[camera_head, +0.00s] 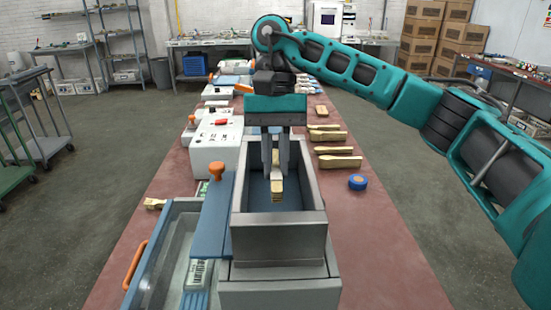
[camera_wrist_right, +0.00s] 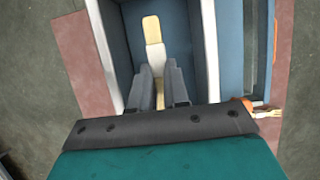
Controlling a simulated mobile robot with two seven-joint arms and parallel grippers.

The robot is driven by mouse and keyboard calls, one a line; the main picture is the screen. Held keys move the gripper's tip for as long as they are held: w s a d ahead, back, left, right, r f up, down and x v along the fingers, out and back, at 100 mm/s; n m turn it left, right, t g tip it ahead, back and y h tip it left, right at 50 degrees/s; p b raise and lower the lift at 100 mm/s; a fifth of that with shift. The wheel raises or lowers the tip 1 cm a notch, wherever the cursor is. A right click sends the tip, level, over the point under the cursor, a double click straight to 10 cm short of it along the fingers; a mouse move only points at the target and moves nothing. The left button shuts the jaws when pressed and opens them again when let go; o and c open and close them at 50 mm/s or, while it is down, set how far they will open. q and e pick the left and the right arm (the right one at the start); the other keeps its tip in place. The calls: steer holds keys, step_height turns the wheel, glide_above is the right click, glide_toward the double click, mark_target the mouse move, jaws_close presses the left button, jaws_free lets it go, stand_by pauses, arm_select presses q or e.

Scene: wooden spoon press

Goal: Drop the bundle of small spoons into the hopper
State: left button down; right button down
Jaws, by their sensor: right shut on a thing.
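My right gripper (camera_head: 276,165) reaches down into the grey hopper (camera_head: 279,231), an open box at the middle of the table. It is shut on the bundle of small spoons (camera_head: 277,189), a pale wooden stack that hangs inside the hopper's walls. In the right wrist view the bundle (camera_wrist_right: 153,42) sticks out beyond the two dark fingers (camera_wrist_right: 158,82), over the blue interior. I cannot tell whether the bundle touches the hopper floor. My left gripper is not in view.
Several wooden spoon bundles (camera_head: 339,162) lie right of the hopper, with a blue tape roll (camera_head: 357,182) nearby. A white control box (camera_head: 216,148) stands left of the hopper. A clear-sided bin (camera_head: 163,262) with an orange handle is at the front left.

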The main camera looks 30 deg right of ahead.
steer(key=shift+f, duration=0.45)
steer(key=c, duration=1.1)
jaws_free()
